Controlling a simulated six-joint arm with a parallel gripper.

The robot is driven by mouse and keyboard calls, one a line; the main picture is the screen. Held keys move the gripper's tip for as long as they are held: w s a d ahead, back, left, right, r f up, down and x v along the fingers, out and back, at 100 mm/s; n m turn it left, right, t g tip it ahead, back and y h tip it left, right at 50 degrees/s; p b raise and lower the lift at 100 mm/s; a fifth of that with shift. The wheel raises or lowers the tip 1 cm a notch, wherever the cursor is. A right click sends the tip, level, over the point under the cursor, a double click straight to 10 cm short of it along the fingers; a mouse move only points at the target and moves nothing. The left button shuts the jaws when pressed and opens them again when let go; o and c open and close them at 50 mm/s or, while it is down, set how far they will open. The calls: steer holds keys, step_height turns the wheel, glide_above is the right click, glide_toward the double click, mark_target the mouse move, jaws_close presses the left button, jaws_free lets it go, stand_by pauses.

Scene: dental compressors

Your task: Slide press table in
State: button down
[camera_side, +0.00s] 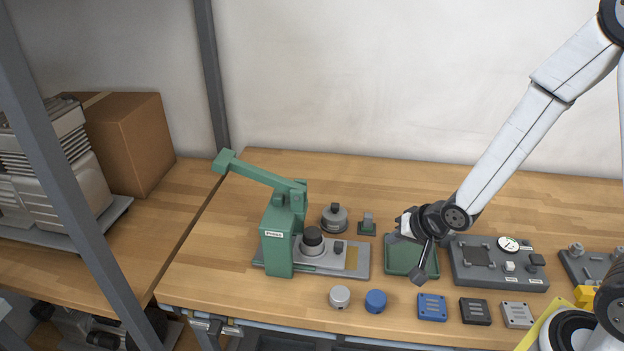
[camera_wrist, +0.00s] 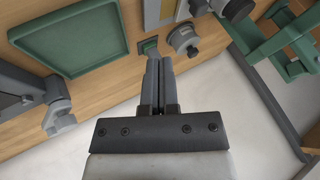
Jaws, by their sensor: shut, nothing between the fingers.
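The green press (camera_side: 279,242) stands at the left of the bench, its lever (camera_side: 250,172) raised to the upper left. Its grey table (camera_side: 325,265) extends right from the press body, with a yellow strip (camera_side: 351,259) near the right end. A dark-topped round piece (camera_side: 312,240) and a small grey block (camera_side: 338,247) sit on it. My gripper (camera_side: 398,234) is shut and empty, right of the press table and apart from it. In the wrist view the closed fingers (camera_wrist: 160,65) point toward a small green-based block (camera_wrist: 149,47); part of the press (camera_wrist: 285,40) shows at upper right.
A round grey part (camera_side: 335,218) stands behind the press table. A green tray (camera_side: 400,266) lies below my wrist. A grey gauge station (camera_side: 495,270) stands right. Silver (camera_side: 340,297) and blue (camera_side: 376,301) round pieces and several small plates line the front.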

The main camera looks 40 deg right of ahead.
mark_target(320, 242)
steer(key=shift+x, duration=4.3)
steer(key=shift+w+a+f, duration=0.15)
steer(key=shift+w+f, duration=0.1)
steer(key=shift+w+a, duration=1.25)
steer(key=shift+a, duration=0.05)
steer(key=shift+w+a+r, duration=0.1)
steer(key=shift+w+a, duration=2.7)
steer(key=shift+a, duration=0.05)
